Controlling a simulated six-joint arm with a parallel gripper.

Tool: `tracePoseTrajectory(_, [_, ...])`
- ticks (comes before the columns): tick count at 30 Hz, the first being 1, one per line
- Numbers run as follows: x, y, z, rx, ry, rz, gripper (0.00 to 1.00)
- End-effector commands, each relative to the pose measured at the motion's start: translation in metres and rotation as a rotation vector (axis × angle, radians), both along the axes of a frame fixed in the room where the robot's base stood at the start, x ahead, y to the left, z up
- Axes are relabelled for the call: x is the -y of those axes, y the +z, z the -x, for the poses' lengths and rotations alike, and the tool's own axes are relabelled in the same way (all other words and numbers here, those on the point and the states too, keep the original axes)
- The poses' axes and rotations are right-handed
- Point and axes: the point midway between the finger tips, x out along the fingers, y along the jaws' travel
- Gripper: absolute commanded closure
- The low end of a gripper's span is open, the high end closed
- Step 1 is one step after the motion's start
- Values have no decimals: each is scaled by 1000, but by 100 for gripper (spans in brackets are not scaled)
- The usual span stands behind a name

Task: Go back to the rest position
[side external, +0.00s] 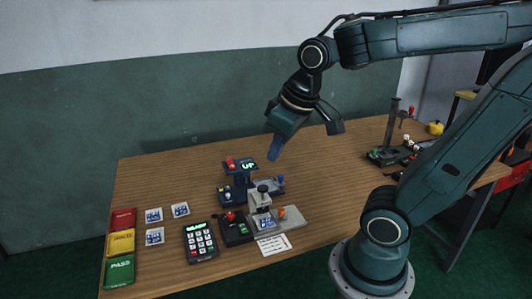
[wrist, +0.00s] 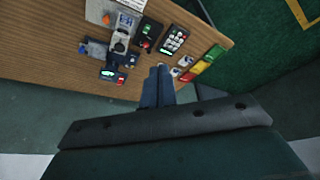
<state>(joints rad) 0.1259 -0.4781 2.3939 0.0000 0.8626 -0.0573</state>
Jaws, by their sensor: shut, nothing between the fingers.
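My gripper (side external: 273,150) hangs in the air above the wooden table, above and to the right of the device with the small lit display (side external: 249,165). Its fingers are together and hold nothing. In the wrist view the closed fingers (wrist: 158,86) point at the table, and the devices lie beyond them. My arm is bent, with the forearm high over the right part of the table.
The wooden table (side external: 180,180) holds a keypad (side external: 200,242), a grey stand (side external: 262,202), a white card (side external: 273,245), several photo tiles (side external: 153,215), and red, yellow and green trays (side external: 120,271) at left. A dark post device (side external: 388,135) stands at right.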

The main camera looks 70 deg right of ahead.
Motion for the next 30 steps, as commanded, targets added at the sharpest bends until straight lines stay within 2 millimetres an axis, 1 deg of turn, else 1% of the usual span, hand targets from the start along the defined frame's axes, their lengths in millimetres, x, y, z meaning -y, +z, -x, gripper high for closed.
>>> tracePoseTrajectory(1, [-6,3,8,23,14,0,100])
tracePoseTrajectory(6, [-19,9,30,79,44,-6,100])
tracePoseTrajectory(12, [-27,11,47,120,69,-13,100])
tracePoseTrajectory(17, [-29,11,52,130,73,-16,100])
tracePoseTrajectory(30, [-29,11,52,130,73,-16,100])
